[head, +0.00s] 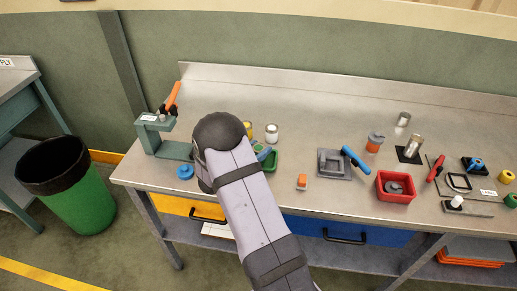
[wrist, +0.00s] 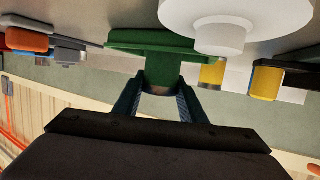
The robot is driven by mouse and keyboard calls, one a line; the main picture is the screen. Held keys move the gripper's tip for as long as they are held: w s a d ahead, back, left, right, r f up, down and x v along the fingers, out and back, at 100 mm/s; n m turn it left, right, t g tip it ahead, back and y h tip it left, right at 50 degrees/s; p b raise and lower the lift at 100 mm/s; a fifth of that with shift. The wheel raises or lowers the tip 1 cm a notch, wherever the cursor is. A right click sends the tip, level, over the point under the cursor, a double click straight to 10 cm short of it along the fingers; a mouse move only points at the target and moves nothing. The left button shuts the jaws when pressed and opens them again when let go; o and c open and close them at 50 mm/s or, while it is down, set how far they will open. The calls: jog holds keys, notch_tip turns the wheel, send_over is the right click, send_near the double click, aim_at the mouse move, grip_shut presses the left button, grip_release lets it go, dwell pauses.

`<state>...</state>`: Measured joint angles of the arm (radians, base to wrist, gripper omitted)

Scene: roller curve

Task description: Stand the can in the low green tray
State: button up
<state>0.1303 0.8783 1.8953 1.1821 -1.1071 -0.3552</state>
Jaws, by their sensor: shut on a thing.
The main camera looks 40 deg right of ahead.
jog(key=o, duration=1.2)
jog(key=shift+c, duration=0.2)
